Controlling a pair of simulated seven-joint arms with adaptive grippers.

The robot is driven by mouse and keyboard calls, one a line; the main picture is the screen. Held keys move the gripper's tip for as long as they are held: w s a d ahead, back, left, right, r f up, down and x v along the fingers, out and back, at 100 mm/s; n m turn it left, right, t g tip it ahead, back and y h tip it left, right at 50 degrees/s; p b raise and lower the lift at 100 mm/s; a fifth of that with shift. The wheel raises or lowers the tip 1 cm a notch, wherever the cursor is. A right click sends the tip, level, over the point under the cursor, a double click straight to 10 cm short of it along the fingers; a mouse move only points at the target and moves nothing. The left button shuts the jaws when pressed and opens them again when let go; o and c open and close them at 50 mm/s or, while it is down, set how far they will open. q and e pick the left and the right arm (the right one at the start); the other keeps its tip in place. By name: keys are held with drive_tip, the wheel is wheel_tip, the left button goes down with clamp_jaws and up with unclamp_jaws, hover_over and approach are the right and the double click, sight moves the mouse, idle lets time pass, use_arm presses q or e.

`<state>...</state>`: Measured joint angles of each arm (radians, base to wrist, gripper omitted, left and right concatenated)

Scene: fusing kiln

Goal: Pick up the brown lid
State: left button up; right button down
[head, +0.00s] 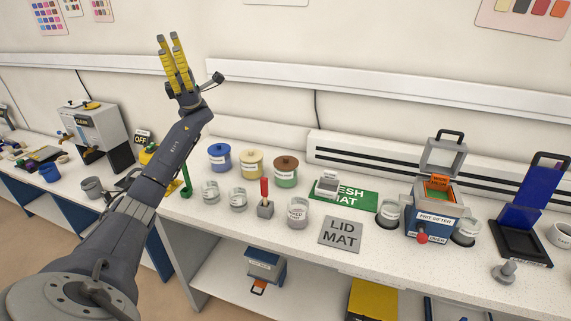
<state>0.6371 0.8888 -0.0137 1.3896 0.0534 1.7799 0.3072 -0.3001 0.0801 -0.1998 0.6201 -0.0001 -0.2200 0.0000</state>
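The brown lid (286,160) sits on top of a green jar (285,176), at the right end of a row of three lidded jars at the back of the counter. My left gripper (168,42) is raised in front of the wall, up and to the left of the jars, with its yellow fingers pointing up. The fingertips stand apart, and I see nothing between them. It is well clear of the brown lid. A grey lid mat (341,245) lies bare near the counter's front edge. My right gripper is not in view.
A blue-lidded jar (219,157) and a yellow-lidded jar (251,163) stand left of the green one. Clear glass jars (238,198) and a red-handled tool (264,190) stand in front. A green mat (357,198) and frit sifter (434,220) are to the right.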

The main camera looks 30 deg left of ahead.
use_arm(q)
drive_tip(key=s+a+m+g+y, duration=0.1)
drive_tip(key=s+a+m+y, duration=0.25)
drive_tip(key=m+y, duration=0.65)
drive_tip(key=s+a+m+g+y, duration=0.15)
drive_tip(key=a+m+y, duration=0.4)
drive_tip(key=y, duration=0.85)
drive_tip(key=s+a+f+m+t+y, duration=0.2)
drive_tip(key=a+f+m+t+y, duration=0.25)
drive_tip(key=t, duration=0.35)
drive_tip(key=n+t+h, duration=0.2)
drive_tip(key=t+h, duration=0.8)
drive_tip(key=t, duration=1.1)
approach(286, 157)
drive_tip(key=f, duration=0.6)
drive_tip(key=w+f, duration=0.1)
drive_tip(key=f, duration=0.3)
clamp_jaws()
